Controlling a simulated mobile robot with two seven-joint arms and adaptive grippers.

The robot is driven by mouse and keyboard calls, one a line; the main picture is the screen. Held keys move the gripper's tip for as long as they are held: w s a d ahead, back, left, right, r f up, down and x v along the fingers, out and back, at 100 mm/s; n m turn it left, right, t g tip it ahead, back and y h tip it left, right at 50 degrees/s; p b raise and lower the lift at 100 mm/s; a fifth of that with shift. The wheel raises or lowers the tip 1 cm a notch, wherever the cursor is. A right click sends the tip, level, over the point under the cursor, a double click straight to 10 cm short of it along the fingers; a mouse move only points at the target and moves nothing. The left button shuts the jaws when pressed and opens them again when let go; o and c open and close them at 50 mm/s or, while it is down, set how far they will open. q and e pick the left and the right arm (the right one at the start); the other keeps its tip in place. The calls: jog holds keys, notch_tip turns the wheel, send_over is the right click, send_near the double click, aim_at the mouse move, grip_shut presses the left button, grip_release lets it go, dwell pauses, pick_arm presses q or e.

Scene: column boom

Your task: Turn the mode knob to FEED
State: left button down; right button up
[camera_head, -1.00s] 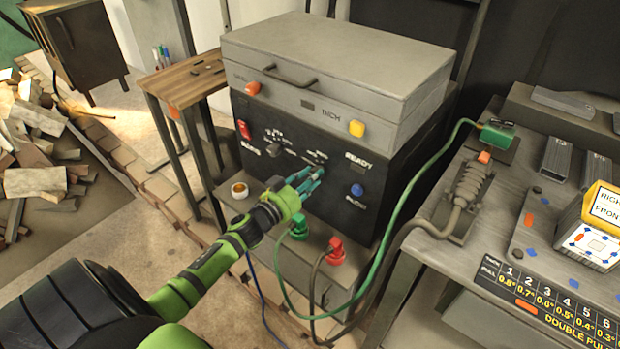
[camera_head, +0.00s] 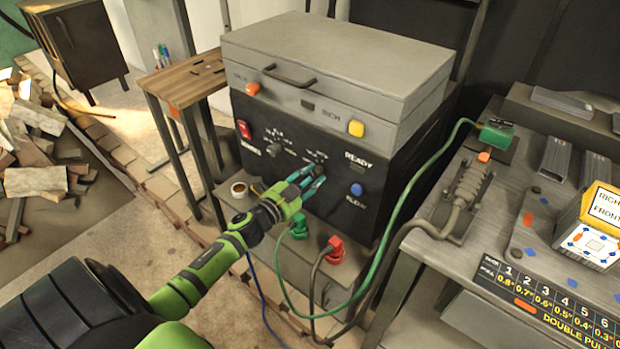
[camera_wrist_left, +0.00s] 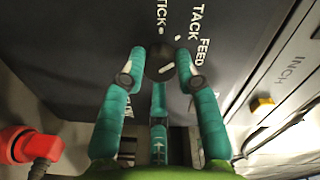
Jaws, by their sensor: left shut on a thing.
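The mode knob (camera_wrist_left: 158,58) is a small dark round knob with a white mark on its face, on a dark panel. In the left wrist view the labels STICK, TACK and FEED stand around it. The white mark slants up toward the right, on the side of FEED; its exact setting is hard to tell. My left gripper (camera_head: 314,182) has its teal fingers against the panel, shut on the knob. In the left wrist view the fingertips (camera_wrist_left: 158,74) sit on both sides of the knob. In the head view the fingers mostly hide the knob. My right gripper is out of view.
The welder's black front (camera_head: 345,215) also carries another knob (camera_head: 272,152), a red switch (camera_head: 244,130) and a blue button (camera_head: 357,190). Green and red plugs (camera_head: 335,248) with cables stand below the gripper. A bench (camera_head: 410,275) is at right.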

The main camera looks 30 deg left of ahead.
pick_arm(q)
jog(key=m, duration=0.4)
jog(key=shift+a+b, duration=0.1)
jog(key=shift+b, duration=0.2)
jog(key=shift+m+b, duration=0.3)
jog(key=shift+m, duration=1.3)
jog(key=shift+r, duration=0.1)
jog(key=c, duration=0.9)
grip_release()
jog(key=s, duration=1.2)
jog(key=shift+a, duration=0.45)
jog(key=shift+r, duration=0.1)
